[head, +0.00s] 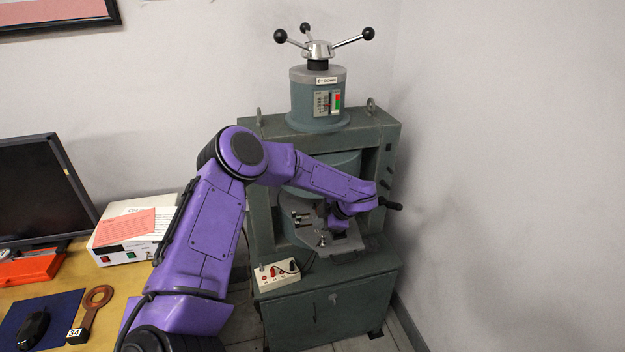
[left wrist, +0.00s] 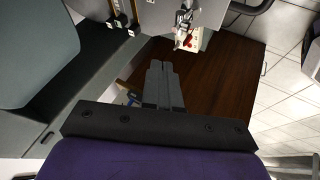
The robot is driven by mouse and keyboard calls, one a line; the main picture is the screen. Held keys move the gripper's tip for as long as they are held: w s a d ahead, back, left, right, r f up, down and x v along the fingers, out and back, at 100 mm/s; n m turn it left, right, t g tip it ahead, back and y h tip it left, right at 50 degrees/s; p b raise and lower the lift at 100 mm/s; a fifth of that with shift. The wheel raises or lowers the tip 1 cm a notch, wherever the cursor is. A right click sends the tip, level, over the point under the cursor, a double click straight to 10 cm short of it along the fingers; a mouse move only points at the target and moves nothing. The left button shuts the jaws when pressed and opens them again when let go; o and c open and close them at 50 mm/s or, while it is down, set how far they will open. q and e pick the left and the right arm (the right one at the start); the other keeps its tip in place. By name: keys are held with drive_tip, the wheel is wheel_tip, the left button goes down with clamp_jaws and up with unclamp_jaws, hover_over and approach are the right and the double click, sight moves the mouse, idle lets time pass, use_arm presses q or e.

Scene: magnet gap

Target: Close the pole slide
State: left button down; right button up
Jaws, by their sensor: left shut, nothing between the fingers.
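The grey-green magnet (head: 262,215) stands in the corner, with a three-armed spoked handwheel (head: 318,50) on top. In the head view a light grey plate with small metal fittings (head: 300,218) sits low in its opening. I cannot tell for sure which part is the pole slide or how far it is open. My left arm reaches across the magnet's front and hides part of the opening. My left gripper (left wrist: 163,70) is shut and empty in the left wrist view, apart from the large grey pole cylinder (left wrist: 35,50). My right gripper is not in view.
A black-gripped handle (head: 391,204) sticks out at the magnet's right side. A small white switch box (head: 277,274) stands at its front left. A desk (head: 110,282) at left holds a monitor (head: 40,187), a white instrument and a mouse. The wall is close on the right.

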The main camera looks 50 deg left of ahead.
use_arm(q)
drive_tip(key=w+d+f+b, duration=0.1)
drive_tip(key=b, duration=0.1)
drive_tip(key=d+f+b, duration=0.1)
drive_tip(key=b, duration=0.1)
drive_tip(key=shift+w+f+t, duration=0.2)
drive_tip(key=shift+w+t, duration=0.1)
drive_tip(key=shift+w, duration=0.05)
drive_tip(key=b, duration=0.7)
approach(342, 245)
drive_tip(key=a, duration=0.1)
drive_tip(key=d+r+b, duration=0.1)
drive_tip(key=d+r, duration=0.3)
drive_tip(key=d, duration=0.4)
drive_tip(key=x, duration=0.7)
drive_tip(key=s+x, duration=0.1)
drive_tip(key=x, duration=0.3)
drive_tip(key=shift+s+a+r, duration=0.1)
drive_tip(key=shift+a+r, duration=0.05)
drive_tip(key=shift+r, duration=0.05)
drive_tip(key=shift+w+a, duration=0.3)
drive_tip(key=shift+a, duration=0.3)
drive_tip(key=shift+w+a, duration=0.35)
drive_tip(key=shift+a, duration=0.25)
drive_tip(key=shift+w+a, duration=0.3)
drive_tip(key=shift+a, duration=0.25)
